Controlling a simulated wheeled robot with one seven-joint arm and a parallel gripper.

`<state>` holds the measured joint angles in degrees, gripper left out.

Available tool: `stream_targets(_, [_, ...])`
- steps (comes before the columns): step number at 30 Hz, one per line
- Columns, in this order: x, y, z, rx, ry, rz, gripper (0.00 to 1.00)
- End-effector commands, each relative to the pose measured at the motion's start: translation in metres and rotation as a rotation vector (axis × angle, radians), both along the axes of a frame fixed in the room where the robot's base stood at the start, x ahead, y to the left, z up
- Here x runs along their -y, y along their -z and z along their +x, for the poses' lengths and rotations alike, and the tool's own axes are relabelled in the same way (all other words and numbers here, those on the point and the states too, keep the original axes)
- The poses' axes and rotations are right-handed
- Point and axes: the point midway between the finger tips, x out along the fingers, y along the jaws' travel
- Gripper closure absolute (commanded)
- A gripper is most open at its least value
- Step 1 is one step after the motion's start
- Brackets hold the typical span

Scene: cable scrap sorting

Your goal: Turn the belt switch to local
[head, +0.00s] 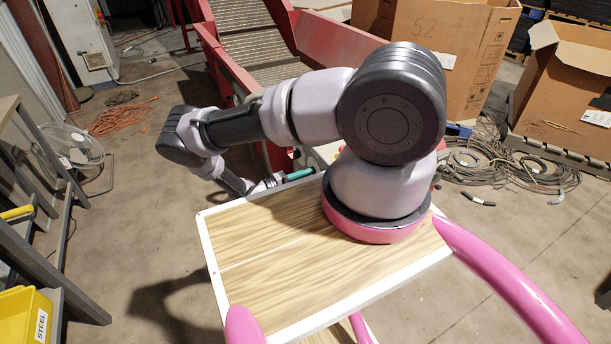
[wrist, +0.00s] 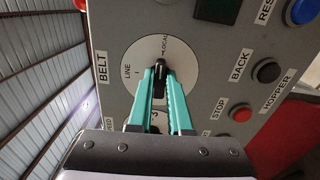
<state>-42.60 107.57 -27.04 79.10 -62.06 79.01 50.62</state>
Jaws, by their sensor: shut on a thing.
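The belt switch is a black knob (wrist: 160,70) on a round white dial (wrist: 183,67) marked LINE and LOCAL, beside the BELT label (wrist: 102,70). My gripper (wrist: 161,72) is shut on the knob, with a teal finger on each side. The knob's far end points up in the wrist view, near the LOCAL marking; its exact setting is hard to tell. The fingers hide the lower part of the dial. In the head view my gripper (head: 300,174) reaches past the cart top towards the red conveyor, and the switch is hidden.
On the grey panel (wrist: 205,60), the BACK button (wrist: 266,71), the red STOP button (wrist: 241,113) and a blue button (wrist: 303,11) stand right of the dial. In the head view, a red conveyor (head: 240,80) and cardboard boxes (head: 430,50) stand behind my arm.

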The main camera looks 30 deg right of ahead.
Motion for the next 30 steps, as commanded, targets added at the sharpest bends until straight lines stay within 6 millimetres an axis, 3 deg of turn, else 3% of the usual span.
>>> stream_targets(20, [-0.0009,0.0013,-0.0004,0.062,0.000,0.004,1.00])
stream_targets(21, [-0.0009,0.0013,-0.0004,0.062,0.000,0.004,0.75])
stream_targets(23, [-0.0008,0.0013,-0.0004,0.062,0.000,0.004,0.53])
stream_targets(30, [-0.0003,0.0009,-0.0003,0.062,0.000,0.003,0.53])
